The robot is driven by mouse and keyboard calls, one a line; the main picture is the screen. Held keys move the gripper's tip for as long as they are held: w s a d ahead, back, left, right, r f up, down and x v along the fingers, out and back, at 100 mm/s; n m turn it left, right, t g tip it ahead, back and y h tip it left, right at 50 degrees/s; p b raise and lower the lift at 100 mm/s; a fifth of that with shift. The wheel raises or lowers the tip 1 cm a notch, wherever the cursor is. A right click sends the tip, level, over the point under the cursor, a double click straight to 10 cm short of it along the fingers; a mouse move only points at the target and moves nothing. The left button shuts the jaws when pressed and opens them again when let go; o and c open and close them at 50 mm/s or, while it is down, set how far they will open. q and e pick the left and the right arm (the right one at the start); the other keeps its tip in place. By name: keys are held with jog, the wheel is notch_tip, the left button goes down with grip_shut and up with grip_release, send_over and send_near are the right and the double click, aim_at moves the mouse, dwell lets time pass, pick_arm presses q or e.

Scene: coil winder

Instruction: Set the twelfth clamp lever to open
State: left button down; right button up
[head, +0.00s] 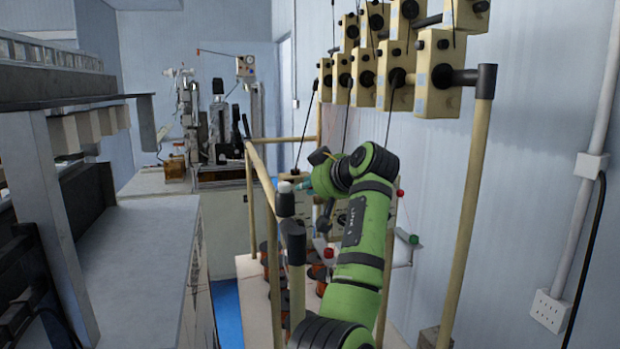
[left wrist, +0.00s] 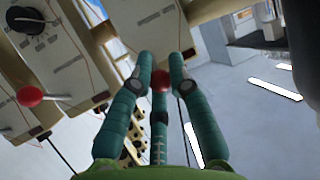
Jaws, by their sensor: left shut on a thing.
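My left gripper (left wrist: 160,76) has its teal fingers closed around a small red ball knob (left wrist: 160,84), which shows between the fingertips in the left wrist view. The knob looks like the end of a clamp lever; its stem is mostly hidden by the fingers. Another red lever knob (left wrist: 30,96) stands on a cream panel to the left, apart from the gripper. In the head view my left gripper (head: 304,184) is small and partly hidden behind my green arm, near the cream boxes of the winder. I cannot tell the lever's setting or its number. My right gripper is not in view.
Cream tensioner boxes (head: 436,75) hang on a rail at upper right. A wooden frame rail (head: 262,178) and post (head: 471,200) stand close around my arm. Copper spools (head: 320,272) sit low behind the frame. A grey bench (head: 140,255) lies at left.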

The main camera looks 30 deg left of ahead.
pick_arm(q)
jog(key=shift+r, duration=0.3)
dwell(0.4)
jog(key=c, duration=1.1)
grip_release()
jog(key=shift+c, duration=0.2)
jog(key=shift+w+a+f, duration=0.1)
jog(key=shift+d, duration=0.25)
jog(key=v, duration=1.1)
jog(key=shift+r, duration=0.55)
jog(key=shift+d+f, duration=0.1)
jog(key=shift+d, duration=0.05)
